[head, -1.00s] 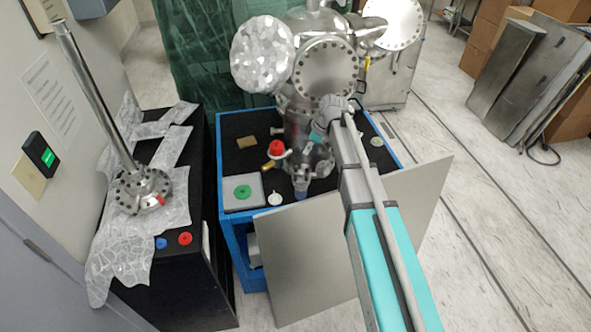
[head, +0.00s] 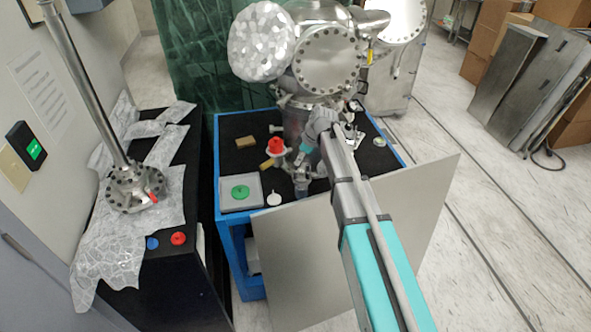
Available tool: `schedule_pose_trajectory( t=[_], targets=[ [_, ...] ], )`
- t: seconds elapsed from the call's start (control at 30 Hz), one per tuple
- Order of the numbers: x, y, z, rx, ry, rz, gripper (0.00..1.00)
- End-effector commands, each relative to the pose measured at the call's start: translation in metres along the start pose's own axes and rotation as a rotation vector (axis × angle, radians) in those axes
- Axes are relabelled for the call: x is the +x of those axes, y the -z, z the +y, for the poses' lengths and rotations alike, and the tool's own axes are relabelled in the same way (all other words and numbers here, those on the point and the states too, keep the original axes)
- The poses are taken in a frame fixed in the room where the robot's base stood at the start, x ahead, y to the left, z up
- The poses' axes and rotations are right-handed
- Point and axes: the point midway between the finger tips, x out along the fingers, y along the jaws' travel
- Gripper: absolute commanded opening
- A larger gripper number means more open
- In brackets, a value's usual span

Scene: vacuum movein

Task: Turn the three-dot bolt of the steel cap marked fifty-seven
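The steel vacuum chamber (head: 303,90) stands on the blue-framed cart with several round bolted flanges. A large bolted steel cap (head: 326,60) faces me on its upper front. Numbers and dot marks are too small to read, so I cannot tell which cap is fifty-seven or which bolt has three dots. My arm reaches from the lower right up to the chamber's lower front. Its wrist bends down left there, below the large cap. My gripper is small and blurred among the metal parts at the chamber's lower front; its fingers and any contact cannot be made out.
The blue cart (head: 232,240) has a black top with a green disc (head: 240,192), a red knob (head: 276,146) and a white funnel-like piece (head: 274,199). A grey panel (head: 300,260) leans at its front. A black cabinet (head: 170,270) stands left.

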Motion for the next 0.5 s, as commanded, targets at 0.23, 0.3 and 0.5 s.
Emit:
schedule_pose_trajectory(
  t=[0.23, 0.3, 0.5],
  targets=[
    [0.024, -0.001, 0.0, 0.0, 0.0, 0.0, 0.35],
    [0.028, -0.001, 0.0, 0.001, 0.0, 0.0, 0.35],
    [0.036, -0.001, 0.0, 0.001, 0.0, 0.0, 0.35]
  ],
)
